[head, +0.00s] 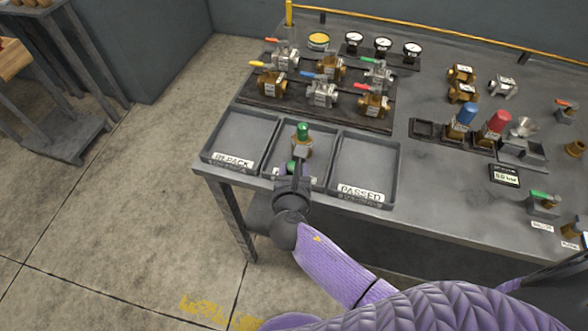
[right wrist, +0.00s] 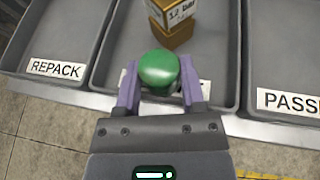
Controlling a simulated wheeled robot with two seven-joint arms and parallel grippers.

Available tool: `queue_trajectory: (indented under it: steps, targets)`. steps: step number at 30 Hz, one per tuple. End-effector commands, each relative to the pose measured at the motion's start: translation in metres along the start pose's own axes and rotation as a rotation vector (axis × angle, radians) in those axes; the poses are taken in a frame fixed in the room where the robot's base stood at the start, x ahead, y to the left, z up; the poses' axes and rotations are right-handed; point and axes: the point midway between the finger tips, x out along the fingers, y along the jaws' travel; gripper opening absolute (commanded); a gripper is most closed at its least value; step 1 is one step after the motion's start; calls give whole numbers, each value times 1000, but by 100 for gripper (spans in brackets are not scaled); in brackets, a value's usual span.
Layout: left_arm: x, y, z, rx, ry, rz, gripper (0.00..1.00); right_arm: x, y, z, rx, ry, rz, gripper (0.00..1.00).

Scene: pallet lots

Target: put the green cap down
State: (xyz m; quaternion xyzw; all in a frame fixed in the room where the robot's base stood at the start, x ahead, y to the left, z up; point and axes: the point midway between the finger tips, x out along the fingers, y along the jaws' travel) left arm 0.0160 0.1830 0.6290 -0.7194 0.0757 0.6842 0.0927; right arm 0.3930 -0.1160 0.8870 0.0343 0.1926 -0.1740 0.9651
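A green cap (right wrist: 158,68) sits between the two fingers of my right gripper (right wrist: 160,90), which looks shut on it. In the head view my right gripper (head: 293,178) is over the front part of the middle tray (head: 262,158), with the green cap (head: 290,167) showing at its fingers. A brass valve (head: 303,147) with its own green top (head: 303,131) stands in that tray, just beyond the gripper. Its labelled body (right wrist: 176,18) shows in the right wrist view, its top out of frame. Whether the held cap touches the tray cannot be told. My left gripper is not in view.
The REPACK tray (head: 212,160) on the left and the PASSED tray (head: 396,165) on the right are empty. A dark board (head: 245,97) with several valves lies behind them. Blue (head: 466,114) and red (head: 498,121) capped valves stand to the right. The table's front edge is close.

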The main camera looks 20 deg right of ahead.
Motion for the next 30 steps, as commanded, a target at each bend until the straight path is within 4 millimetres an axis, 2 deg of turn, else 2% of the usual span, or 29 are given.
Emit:
queue_trajectory:
  steps: [1,4,5,14,17,24,27,30]
  targets:
    - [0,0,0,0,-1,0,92,0,0,0,0,1,0,61]
    - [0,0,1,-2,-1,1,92,0,0,0,0,1,0,82]
    - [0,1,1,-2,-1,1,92,0,0,0,0,1,0,86]
    - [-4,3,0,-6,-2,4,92,-3,0,4,0,2,1,86]
    - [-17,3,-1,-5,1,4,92,-19,0,6,-1,3,1,86]
    - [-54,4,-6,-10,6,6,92,-78,0,9,-1,2,1,86]
    - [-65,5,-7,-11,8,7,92,-101,0,8,0,3,1,86]
    - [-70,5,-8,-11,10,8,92,-115,0,6,0,1,0,86]
